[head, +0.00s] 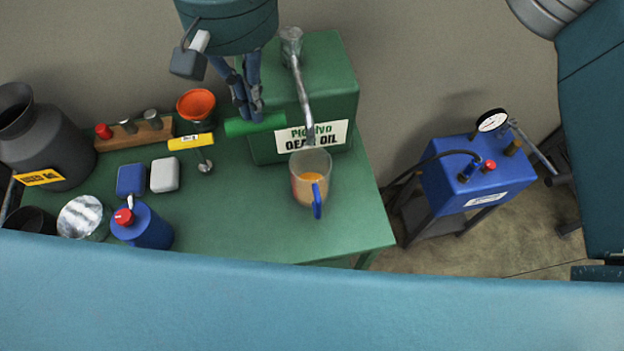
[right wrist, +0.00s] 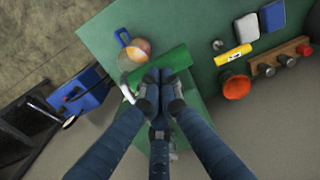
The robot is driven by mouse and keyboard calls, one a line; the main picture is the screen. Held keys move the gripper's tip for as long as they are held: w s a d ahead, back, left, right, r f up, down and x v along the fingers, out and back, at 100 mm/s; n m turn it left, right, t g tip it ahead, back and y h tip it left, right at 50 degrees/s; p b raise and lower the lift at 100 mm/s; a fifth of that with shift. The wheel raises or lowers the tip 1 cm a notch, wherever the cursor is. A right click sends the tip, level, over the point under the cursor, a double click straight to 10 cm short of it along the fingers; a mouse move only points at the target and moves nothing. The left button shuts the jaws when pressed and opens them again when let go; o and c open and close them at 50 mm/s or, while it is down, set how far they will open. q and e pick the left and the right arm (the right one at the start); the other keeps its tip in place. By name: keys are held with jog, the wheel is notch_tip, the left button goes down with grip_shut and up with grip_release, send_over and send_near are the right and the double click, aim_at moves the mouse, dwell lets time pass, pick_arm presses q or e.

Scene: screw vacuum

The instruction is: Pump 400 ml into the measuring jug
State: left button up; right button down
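The clear measuring jug (head: 311,168) with a blue handle stands upright on the green bench, with amber liquid inside; its level marks cannot be read. It also shows in the right wrist view (right wrist: 134,47). Behind it is the green gear oil can (head: 348,82), with a metal pump tube (head: 303,88) whose lower end is over the jug. My right gripper (head: 247,112) reaches down from above, its fingers close together at the green pump handle (head: 268,124). In the right wrist view the fingertips (right wrist: 160,78) meet on this handle (right wrist: 178,60). My left gripper is not in view.
An orange funnel (head: 196,104), a yellow tool (head: 190,142), a blue bottle (head: 150,230), small boxes and a dark can (head: 45,135) stand on the bench's left. A blue gauge unit (head: 478,182) stands right of the bench. The bench front near the jug is clear.

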notch_tip(320, 180, up, 10)
jog(key=p, duration=0.6)
jog(key=shift+f, duration=0.15)
jog(key=shift+w, duration=0.1)
dwell(0.5)
jog(key=shift+f+b, duration=4.55)
jog(key=shift+f, duration=1.7)
jog(key=shift+r, duration=0.2)
notch_tip(320, 180, up, 12)
jog(key=p, duration=0.8)
jog(key=shift+p, duration=0.4)
jog(key=shift+f, duration=0.1)
